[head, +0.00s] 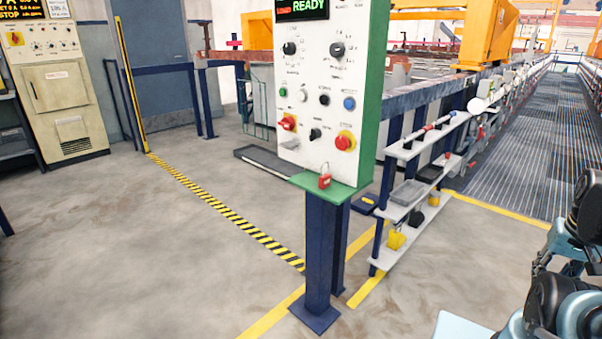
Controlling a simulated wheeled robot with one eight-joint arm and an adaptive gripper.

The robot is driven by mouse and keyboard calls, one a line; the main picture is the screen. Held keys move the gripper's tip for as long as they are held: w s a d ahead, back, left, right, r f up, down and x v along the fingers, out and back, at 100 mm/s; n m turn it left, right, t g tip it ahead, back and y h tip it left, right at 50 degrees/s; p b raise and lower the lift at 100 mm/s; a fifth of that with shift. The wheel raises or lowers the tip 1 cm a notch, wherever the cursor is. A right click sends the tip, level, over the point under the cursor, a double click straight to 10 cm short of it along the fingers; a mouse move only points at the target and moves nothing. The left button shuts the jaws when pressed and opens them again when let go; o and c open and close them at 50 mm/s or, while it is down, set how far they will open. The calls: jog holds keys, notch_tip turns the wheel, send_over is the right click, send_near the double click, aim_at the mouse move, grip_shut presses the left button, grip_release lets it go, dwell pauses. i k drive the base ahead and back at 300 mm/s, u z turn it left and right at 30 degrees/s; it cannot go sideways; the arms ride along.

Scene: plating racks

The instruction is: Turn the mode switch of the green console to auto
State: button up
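The green console (373,105) stands upright on dark blue posts near the middle of the head view, with a white front panel and a display reading READY. Two larger black rotary knobs (290,48) (337,49) sit high on the panel. Smaller black knobs (324,99) (315,134) sit lower. The labels are too small to read, so I cannot tell which is the mode switch or where it points. A red rotary switch (288,122) and a red mushroom button (345,141) are also on the panel. My gripper is not in view; only arm links show at the lower right.
A red padlock (325,181) sits on the console's green bottom ledge. A shelf rack (402,215) with tools and small boxes stands close to its right. A beige cabinet (62,100) is at the far left. The floor in front is clear, with yellow-black tape (225,212).

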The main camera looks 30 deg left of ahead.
aim_at(314, 134)
jog(key=u, duration=1.65)
